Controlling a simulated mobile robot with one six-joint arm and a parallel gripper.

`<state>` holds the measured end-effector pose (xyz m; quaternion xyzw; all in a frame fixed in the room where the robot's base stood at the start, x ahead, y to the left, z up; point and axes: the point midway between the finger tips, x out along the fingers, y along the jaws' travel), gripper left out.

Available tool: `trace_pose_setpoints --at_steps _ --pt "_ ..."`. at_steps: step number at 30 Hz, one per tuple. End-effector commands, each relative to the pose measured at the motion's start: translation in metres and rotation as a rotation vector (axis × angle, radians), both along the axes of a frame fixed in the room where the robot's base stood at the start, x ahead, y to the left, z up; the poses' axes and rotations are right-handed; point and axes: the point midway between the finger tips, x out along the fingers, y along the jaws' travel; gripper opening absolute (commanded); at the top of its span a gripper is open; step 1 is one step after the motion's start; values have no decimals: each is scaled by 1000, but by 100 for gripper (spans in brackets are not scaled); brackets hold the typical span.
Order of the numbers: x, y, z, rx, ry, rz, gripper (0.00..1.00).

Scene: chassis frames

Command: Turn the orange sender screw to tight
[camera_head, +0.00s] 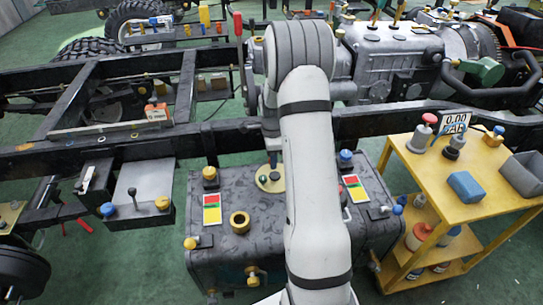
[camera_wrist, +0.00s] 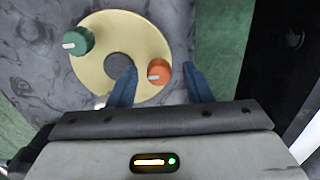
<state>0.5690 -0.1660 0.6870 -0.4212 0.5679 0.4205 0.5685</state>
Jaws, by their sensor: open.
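The orange sender screw (camera_wrist: 161,70) is a round knob with a white mark pointing left. It sits at the right edge of a round brass plate (camera_wrist: 120,22) in the wrist view. A green screw (camera_wrist: 80,40) with a white mark sits at the plate's upper left. My gripper (camera_wrist: 160,67) is open, with one blue finger on each side of the orange screw. The left finger looks close to it; I cannot tell whether either touches. In the head view the brass plate (camera_head: 264,183) shows on the dark tank, beside my arm; the orange screw is hidden there.
The dark mottled tank (camera_head: 225,265) carries a brass filler ring (camera_head: 240,222) and coloured labels. A black chassis rail (camera_head: 390,118) runs just behind it. A yellow cart (camera_head: 425,170) with several items stands at the right. Green floor is free in front at the left.

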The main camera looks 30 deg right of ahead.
Motion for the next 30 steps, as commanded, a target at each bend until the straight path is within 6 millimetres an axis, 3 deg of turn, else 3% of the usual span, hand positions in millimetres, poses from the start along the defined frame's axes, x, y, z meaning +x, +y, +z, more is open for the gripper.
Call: trace_pose_setpoints --at_steps 5,18,30 --pt "0 0 5 0 0 0 45" --pt "1 0 71 -1 -2 0 45" --pt "0 0 78 0 1 1 45"
